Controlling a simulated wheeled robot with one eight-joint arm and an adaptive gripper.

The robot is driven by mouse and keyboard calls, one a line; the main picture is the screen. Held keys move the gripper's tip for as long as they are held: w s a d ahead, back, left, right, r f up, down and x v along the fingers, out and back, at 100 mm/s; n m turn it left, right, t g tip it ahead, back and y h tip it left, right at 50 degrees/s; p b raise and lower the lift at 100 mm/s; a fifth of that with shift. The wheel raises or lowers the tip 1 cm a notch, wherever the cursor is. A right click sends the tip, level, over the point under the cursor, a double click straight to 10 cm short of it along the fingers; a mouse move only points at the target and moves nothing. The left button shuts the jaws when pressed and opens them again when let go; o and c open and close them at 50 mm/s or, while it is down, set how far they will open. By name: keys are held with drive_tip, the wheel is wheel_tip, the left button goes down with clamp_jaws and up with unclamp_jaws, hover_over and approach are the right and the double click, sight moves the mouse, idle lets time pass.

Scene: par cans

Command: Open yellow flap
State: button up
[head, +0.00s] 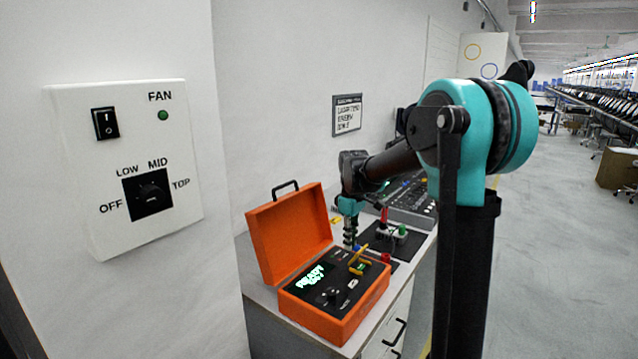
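The yellow flap (359,253) is on the black top panel of the orange case (336,312), toward its back right. It looks tilted up, with a small green lit part visible just below it, but it is too small to tell its exact angle. My gripper (350,246) points down just behind and left of the flap, close to it. I cannot tell whether it touches the flap. The fingers are small and seen nearly edge-on, so their opening is unclear.
The case's orange lid (288,236) stands open at the left. A lit display (312,276) and a knob share its panel. Behind are a black mat with small red and green items and a mixing console (412,203). A fan switch panel (128,170) hangs on the near wall.

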drive_tip(key=shift+w+a+f, duration=0.1)
drive_tip(key=shift+w+a, duration=0.05)
drive_tip(key=shift+a, duration=0.1)
drive_tip(key=shift+w+a, duration=0.1)
drive_tip(key=shift+w+a+f, duration=0.2)
drive_tip(key=shift+a, duration=0.05)
drive_tip(key=shift+o, duration=0.5)
drive_tip(key=o, duration=0.6)
drive_tip(key=shift+r, duration=3.5)
drive_tip(key=shift+s, duration=0.15)
